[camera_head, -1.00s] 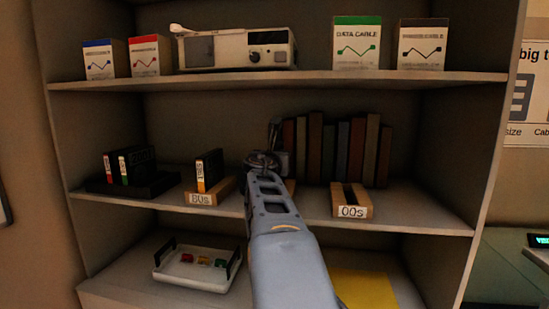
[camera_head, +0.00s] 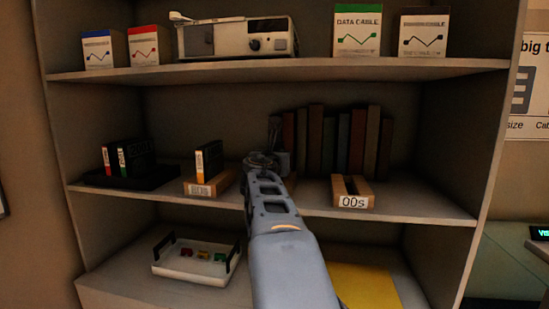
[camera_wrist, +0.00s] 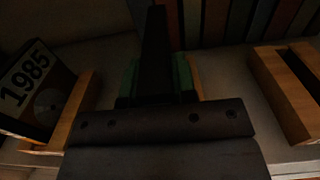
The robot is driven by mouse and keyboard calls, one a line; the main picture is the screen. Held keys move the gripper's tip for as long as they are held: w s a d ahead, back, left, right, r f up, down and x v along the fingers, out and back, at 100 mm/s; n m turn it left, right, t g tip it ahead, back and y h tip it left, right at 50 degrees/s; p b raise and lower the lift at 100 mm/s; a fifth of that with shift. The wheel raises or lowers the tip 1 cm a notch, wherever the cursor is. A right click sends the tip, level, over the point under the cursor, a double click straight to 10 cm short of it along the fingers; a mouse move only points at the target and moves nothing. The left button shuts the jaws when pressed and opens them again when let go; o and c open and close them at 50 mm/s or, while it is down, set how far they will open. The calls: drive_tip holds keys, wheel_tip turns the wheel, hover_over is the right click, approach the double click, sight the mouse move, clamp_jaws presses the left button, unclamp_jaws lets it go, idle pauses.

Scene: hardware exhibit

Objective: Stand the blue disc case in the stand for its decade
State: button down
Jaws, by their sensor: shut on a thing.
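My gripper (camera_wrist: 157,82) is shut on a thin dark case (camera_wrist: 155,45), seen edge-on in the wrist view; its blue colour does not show. On the right, the 00s stand (camera_head: 352,200) is empty and also shows in the wrist view (camera_wrist: 285,85).
Dark books (camera_head: 330,140) stand behind the stands. A black holder (camera_head: 130,180) with upright cases is at the shelf's left. The upper shelf (camera_head: 290,74) overhangs. Below are a white tray (camera_head: 195,268) and a yellow sheet (camera_head: 365,288). The shelf right of the 00s stand is clear.

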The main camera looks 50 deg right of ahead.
idle(0.4)
drive_tip(key=c, duration=0.8)
unclamp_jaws()
drive_tip(key=shift+c, duration=0.2)
drive_tip(key=shift+a, duration=0.1)
drive_tip(key=v, duration=0.8)
drive_tip(key=shift+w, duration=0.1)
drive_tip(key=w+a+f+m+g+y, duration=0.1)
drive_tip(key=a+f+m+y, duration=0.3)
drive_tip(key=a+f+m, duration=0.45)
drive_tip(key=a+f+m+g+y, duration=0.1)
drive_tip(key=a+f+m+y, duration=0.35)
drive_tip(key=f, duration=0.65)
drive_tip(key=s+a+f+m+g+y, duration=0.2)
drive_tip(key=s+a+f+m+y, duration=0.1)
drive_tip(key=a+f+m, duration=0.2)
drive_tip(key=s+a+f+m+g+y, duration=0.1)
drive_tip(key=s+a+f+m+y, duration=0.2)
drive_tip(key=a+f+m, duration=0.3)
drive_tip(key=s+a+f, duration=0.1)
drive_tip(key=a+f, duration=0.1)
drive_tip(key=a, duration=0.1)
drive_tip(key=shift+a+f+g, duration=0.2)
drive_tip(key=shift+f+g, duration=0.1)
drive_tip(key=shift+g, duration=0.1)
